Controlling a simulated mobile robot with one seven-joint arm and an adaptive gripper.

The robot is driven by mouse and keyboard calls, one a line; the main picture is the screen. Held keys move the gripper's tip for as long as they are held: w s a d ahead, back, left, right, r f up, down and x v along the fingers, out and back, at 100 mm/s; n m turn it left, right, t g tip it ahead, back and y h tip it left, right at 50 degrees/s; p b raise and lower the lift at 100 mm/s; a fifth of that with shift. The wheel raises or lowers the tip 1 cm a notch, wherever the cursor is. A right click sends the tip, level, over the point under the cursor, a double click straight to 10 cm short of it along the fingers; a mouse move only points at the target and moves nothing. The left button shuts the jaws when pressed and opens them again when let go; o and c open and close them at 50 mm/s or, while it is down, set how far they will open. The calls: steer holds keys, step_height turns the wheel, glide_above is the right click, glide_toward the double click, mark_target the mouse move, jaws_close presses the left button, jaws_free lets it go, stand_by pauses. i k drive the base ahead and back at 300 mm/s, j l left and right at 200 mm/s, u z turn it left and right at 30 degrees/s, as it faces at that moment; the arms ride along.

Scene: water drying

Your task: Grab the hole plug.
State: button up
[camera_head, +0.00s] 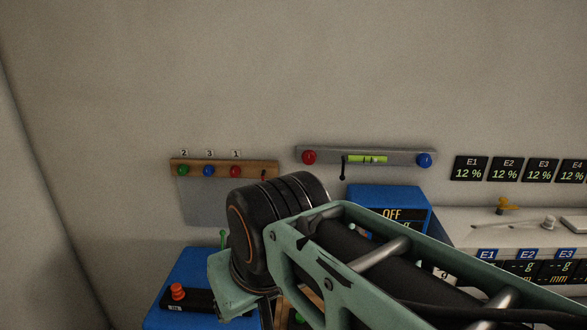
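I cannot tell for sure which thing is the hole plug. A small yellow piece (507,205) stands on the white bench top at the right, and a small white round-topped piece (548,222) sits to its right. Either may be the plug, or it may be hidden behind my arm. My green and black arm reaches in from the lower right and covers the lower middle of the view. My gripper's fingers do not show, so its place relative to these pieces cannot be seen.
A wall panel with green, blue and red knobs (209,171) hangs left of a grey level bar (325,155). A blue box reading OFF (390,193) stands behind my arm. Another blue box (188,264) with a red button (177,291) is lower left. Percent displays (507,168) line the right wall.

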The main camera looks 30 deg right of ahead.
mark_target(549, 221)
steer(key=k+z, duration=0.1)
steer(key=z, duration=2.55)
steer(key=i+l+u, duration=0.7)
steer(key=l, duration=0.3)
